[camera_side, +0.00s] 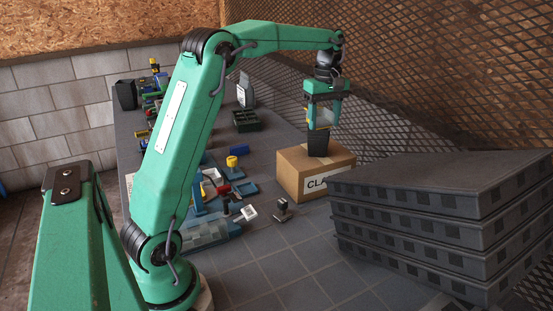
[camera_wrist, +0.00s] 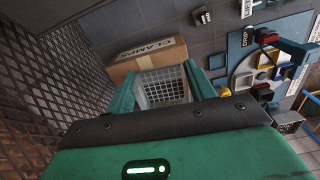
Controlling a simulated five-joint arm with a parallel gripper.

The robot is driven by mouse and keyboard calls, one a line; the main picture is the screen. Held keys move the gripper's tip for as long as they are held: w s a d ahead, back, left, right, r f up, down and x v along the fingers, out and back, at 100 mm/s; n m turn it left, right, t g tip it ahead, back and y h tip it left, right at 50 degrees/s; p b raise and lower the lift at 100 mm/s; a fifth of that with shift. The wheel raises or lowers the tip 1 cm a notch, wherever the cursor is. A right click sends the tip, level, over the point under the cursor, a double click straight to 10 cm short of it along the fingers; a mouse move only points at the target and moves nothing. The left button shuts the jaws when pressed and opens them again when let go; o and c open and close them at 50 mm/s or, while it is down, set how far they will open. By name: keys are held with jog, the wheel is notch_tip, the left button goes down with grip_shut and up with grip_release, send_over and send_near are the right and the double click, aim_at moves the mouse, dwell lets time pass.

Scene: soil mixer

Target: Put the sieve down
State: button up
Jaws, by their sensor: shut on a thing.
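The sieve shows in the wrist view as a pale mesh basket (camera_wrist: 164,84) between my two green fingers. In the side view it is a dark tapered basket (camera_side: 317,143) hanging upright below my gripper (camera_side: 322,122). My gripper is shut on the sieve; it also shows in the wrist view (camera_wrist: 163,90). The sieve is over the top of a cardboard box (camera_side: 302,178) labelled CLAMPS, which also shows in the wrist view (camera_wrist: 125,66). I cannot tell whether its base touches the box.
A stack of dark grey slabs or crates (camera_side: 430,225) stands right of the box. A mesh fence (camera_side: 440,70) runs behind. Left of the box are a yellow-topped piece (camera_side: 232,162), a dark green tray (camera_side: 245,120) and a small stand (camera_side: 283,208). The tiled front is mostly clear.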

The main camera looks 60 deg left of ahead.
jog(key=s+d, duration=0.1)
jog(key=d, duration=0.4)
jog(key=s+d, duration=0.2)
jog(key=d, duration=0.3)
jog(key=s+d, duration=0.2)
jog(key=d, duration=0.2)
jog(key=shift+s+d+r, duration=0.1)
jog(key=shift+d+r, duration=0.2)
jog(key=shift+d, duration=0.1)
jog(key=s+d+f+n, duration=0.1)
jog(key=s+d+f, duration=0.1)
jog(key=s+d, duration=0.65)
jog(key=s+d+f, duration=0.3)
jog(key=s+d, duration=0.3)
jog(key=s, duration=0.5)
notch_tip(320, 180, down, 11)
jog(key=shift+s+r, duration=0.15)
jog(key=shift+s, duration=0.1)
send_over(300, 272)
notch_tip(300, 272, down, 7)
jog(key=shift+f, duration=2)
jog(key=shift+f, duration=0.1)
